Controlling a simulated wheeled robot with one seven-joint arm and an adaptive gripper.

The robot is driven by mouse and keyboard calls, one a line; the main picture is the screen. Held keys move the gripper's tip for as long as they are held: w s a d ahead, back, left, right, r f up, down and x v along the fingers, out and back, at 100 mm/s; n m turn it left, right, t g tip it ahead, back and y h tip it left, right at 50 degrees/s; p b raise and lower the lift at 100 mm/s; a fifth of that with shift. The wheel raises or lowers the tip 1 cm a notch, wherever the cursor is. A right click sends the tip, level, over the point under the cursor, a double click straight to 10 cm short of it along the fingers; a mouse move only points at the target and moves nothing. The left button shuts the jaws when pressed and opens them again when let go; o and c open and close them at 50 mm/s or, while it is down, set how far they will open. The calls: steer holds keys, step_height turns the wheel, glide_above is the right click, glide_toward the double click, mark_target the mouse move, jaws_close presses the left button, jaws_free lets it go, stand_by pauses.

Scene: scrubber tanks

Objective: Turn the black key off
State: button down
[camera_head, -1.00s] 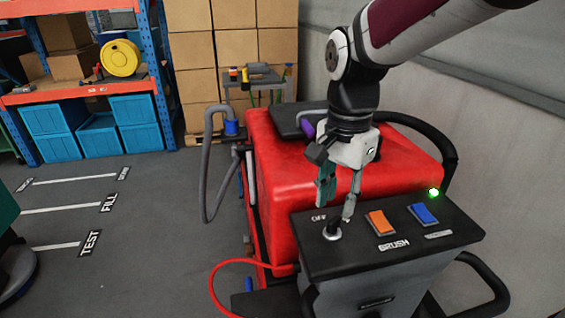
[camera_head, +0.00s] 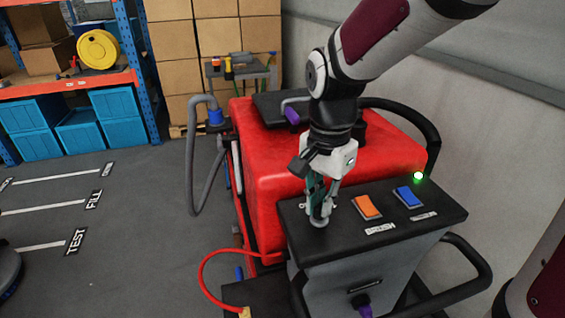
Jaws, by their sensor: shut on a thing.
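The black key is on the left of the black control panel (camera_head: 290,232) of the red scrubber. My gripper (camera_head: 319,212) points down over that spot, and its fingers are closed together on the key. The fingers hide the key almost wholly, so I cannot tell which way it is turned. The OFF label beside it is mostly covered. A green lamp (camera_head: 418,176) glows at the panel's back right corner.
An orange BRUSH switch (camera_head: 367,207) and a blue switch (camera_head: 409,197) sit right of my gripper. The red tank (camera_head: 265,170) stands behind the panel. A black handle (camera_head: 484,274) curves out at the right. Open floor lies at left.

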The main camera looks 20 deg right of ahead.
steer(key=shift+n, duration=0.4)
steer(key=n+p, duration=0.2)
steer(key=n, duration=0.3)
steer(key=shift+n+p, duration=0.3)
steer(key=n+p, duration=0.1)
steer(key=n, duration=0.4)
steer(key=shift+p, duration=0.3)
steer(key=shift+n, duration=0.4)
steer(key=c, duration=1.7)
jaws_free()
steer(key=shift+o, duration=0.2)
steer(key=shift+r, duration=0.1)
step_height(320, 180, up, 12)
